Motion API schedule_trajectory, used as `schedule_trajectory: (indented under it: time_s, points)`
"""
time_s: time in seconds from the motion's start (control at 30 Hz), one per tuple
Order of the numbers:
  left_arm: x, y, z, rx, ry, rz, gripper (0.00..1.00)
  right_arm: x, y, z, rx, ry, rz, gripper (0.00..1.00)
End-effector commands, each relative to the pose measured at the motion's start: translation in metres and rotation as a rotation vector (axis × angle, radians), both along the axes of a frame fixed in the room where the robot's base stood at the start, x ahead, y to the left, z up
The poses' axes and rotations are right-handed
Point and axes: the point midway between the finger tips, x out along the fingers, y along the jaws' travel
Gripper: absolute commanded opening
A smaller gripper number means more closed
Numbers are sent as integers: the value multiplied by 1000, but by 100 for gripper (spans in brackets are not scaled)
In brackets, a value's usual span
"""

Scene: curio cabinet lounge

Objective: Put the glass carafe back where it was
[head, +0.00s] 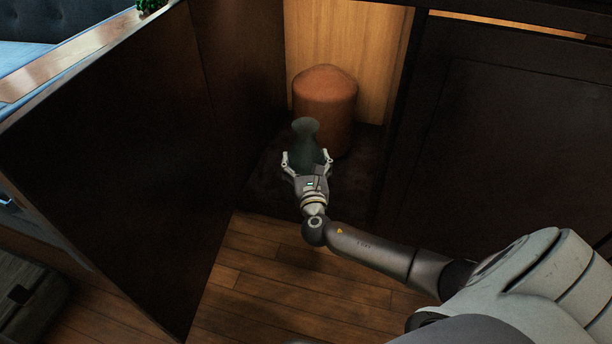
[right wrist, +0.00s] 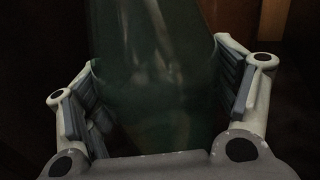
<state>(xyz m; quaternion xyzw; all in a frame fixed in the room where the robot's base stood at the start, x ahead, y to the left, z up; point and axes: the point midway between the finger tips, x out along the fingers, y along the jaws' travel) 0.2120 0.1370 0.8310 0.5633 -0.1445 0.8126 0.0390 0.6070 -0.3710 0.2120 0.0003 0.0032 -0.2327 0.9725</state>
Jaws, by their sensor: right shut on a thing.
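The glass carafe (head: 306,135) is dark green, see-through and upright, with a flared mouth. My right gripper (head: 307,160) is shut around its body, inside the open dark cabinet. In the right wrist view the carafe (right wrist: 155,80) fills the space between the two fingers (right wrist: 160,95). The carafe is in front of an orange-brown rounded jar (head: 328,100). Its base is hidden by my gripper, so I cannot tell whether it rests on the cabinet floor (head: 342,190). My left gripper is not in view.
The open cabinet door (head: 110,170) stands to the left of my right arm. A closed dark panel (head: 510,150) is to the right. The wooden floor (head: 270,280) below is clear. A grey box (head: 30,295) is at the lower left.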

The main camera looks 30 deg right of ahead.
Motion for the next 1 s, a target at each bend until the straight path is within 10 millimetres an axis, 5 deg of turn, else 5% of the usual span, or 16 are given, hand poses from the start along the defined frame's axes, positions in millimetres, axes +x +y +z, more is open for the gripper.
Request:
schedule_trajectory:
  time_s: [0.4, 0.83, 0.87, 1.0]
  points:
    - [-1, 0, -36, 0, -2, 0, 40, 7, -6, -38, 0, -3, 0, 30]
    - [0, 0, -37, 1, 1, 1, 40, 7, -6, -42, 0, -3, -1, 30]
    - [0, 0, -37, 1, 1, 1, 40, 7, -6, -42, 0, 0, 0, 86]
    - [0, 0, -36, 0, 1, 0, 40, 7, -6, -42, 0, 0, 0, 100]
